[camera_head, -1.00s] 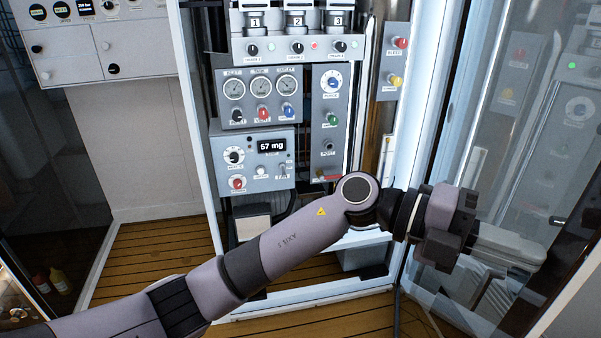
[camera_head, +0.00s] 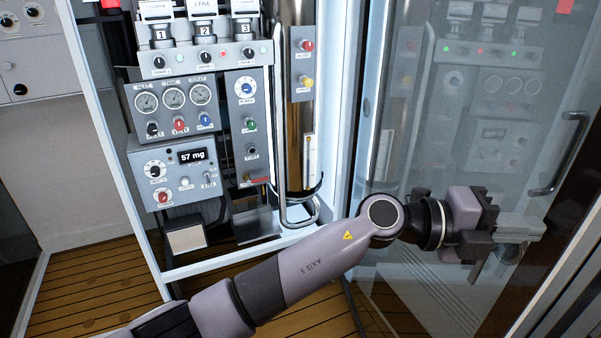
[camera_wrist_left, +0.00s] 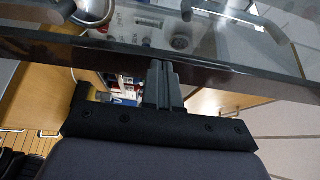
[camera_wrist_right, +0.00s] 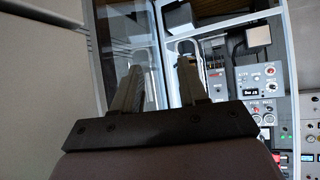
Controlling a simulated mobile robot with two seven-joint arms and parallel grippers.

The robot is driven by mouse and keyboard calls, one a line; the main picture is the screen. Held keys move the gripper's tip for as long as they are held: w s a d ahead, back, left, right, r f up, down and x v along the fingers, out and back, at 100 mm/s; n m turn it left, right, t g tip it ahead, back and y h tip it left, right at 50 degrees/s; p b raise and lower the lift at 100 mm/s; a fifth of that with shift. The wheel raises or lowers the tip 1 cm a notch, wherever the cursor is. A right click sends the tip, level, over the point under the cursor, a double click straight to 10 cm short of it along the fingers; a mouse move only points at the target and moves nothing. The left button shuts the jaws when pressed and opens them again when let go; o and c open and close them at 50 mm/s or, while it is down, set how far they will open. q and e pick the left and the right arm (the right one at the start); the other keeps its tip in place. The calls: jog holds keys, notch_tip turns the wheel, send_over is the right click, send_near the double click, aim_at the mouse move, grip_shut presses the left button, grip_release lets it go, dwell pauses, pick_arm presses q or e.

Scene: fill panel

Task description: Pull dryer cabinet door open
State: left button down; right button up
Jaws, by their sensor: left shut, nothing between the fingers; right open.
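The dryer cabinet door (camera_head: 440,150) is a framed glass panel at the right of the head view, standing open beside the cabinet opening. Reflections of the control panel show in its glass. Its bar handle (camera_head: 568,155) is near the right edge, and a bar handle also shows at the top left of the left wrist view (camera_wrist_left: 92,12). My left gripper (camera_head: 520,228) is below the handle, in front of the door. In the left wrist view its fingers (camera_wrist_left: 162,85) are together, overlapping the dark door edge (camera_wrist_left: 230,75); contact is unclear. My right gripper (camera_wrist_right: 160,85) is open and empty.
The cabinet (camera_head: 178,280) holds gauges, knobs and a display reading "57 mg" (camera_head: 192,156). A vertical metal cylinder (camera_head: 292,130) stands at its right side. Wooden floor (camera_head: 70,290) is clear at the lower left. A white wall unit (camera_head: 30,50) is at the far left.

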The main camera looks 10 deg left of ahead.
pick_arm(q)
jog(key=shift+w+d, duration=0.2)
jog(key=shift+d, duration=0.6)
pick_arm(e)
jog(key=shift+d, duration=0.25)
pick_arm(q)
jog(key=shift+a, duration=0.1)
